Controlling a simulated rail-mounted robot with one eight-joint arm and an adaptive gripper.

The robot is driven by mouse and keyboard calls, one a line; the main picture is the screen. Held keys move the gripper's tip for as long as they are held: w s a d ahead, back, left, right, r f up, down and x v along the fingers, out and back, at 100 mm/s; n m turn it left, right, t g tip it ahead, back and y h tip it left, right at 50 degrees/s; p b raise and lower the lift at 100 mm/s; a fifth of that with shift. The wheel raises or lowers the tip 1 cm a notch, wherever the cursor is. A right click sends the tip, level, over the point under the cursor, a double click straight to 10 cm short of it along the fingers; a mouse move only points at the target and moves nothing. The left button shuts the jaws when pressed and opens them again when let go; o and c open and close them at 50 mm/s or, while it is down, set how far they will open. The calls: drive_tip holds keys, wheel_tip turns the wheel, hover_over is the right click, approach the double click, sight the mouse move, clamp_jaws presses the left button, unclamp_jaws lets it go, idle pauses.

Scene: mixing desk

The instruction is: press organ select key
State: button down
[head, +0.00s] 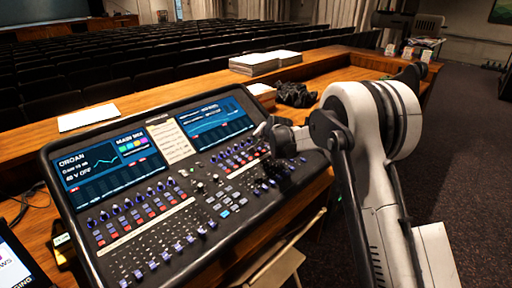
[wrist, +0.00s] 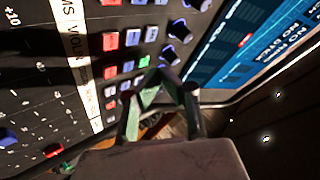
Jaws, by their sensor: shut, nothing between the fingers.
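The mixing desk (head: 160,195) stands tilted on the wooden counter, with two screens at its top. The left screen (head: 100,160) reads ORGAN. Rows of red, white and blue keys and knobs lie below the screens; I cannot tell which one is the organ select key. My gripper (wrist: 163,76) is shut and empty, its fingertips close to the desk's key and knob rows in the wrist view. A red key (wrist: 110,72) and a label strip (wrist: 76,55) with partly readable names are left of the fingers. In the head view my wrist hides part of the desk's right side.
A paper sheet (head: 88,117) and paper stacks (head: 254,63) lie on the counter behind the desk. A dark crumpled thing (head: 296,94) is near them. A tablet (head: 12,265) is at the lower left. A chair (head: 275,265) stands in front. Dark carpet is free at right.

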drive_tip(key=shift+s+d+r+p, duration=0.1)
drive_tip(key=shift+r+p, duration=0.3)
drive_tip(key=shift+r, duration=0.85)
drive_tip(key=shift+s+d+r+p, duration=0.1)
drive_tip(key=shift+r+p, duration=0.25)
drive_tip(key=shift+r, duration=0.85)
